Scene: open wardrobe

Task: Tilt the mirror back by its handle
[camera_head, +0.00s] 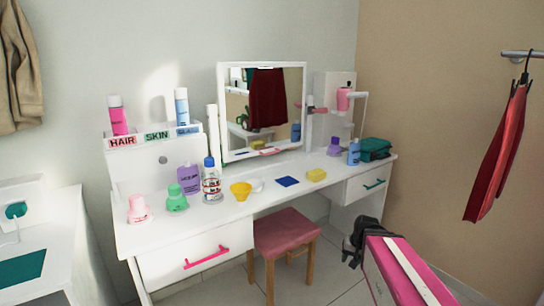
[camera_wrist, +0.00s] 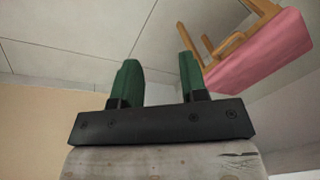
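The mirror (camera_head: 262,105) has a white frame and stands upright at the back of the white dressing table. A small pink bar (camera_head: 269,152) at its lower edge looks like a handle. A pink piece (camera_head: 317,109) also shows beside the frame's right edge; I cannot tell whether it belongs to the mirror. My gripper (camera_head: 356,243) is in front of the table at the lower right, well away from the mirror. The wrist view shows its two green fingers (camera_wrist: 159,62) apart with nothing between them. The mirror is not in the wrist view.
The white table (camera_head: 222,217) carries bottles, a yellow cup (camera_head: 241,191), a blue cloth (camera_head: 288,181) and a yellow sponge (camera_head: 316,175) in front of the mirror. A pink stool (camera_head: 284,233) stands before it. Red clothing (camera_head: 497,152) hangs at right. Floor near my gripper is clear.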

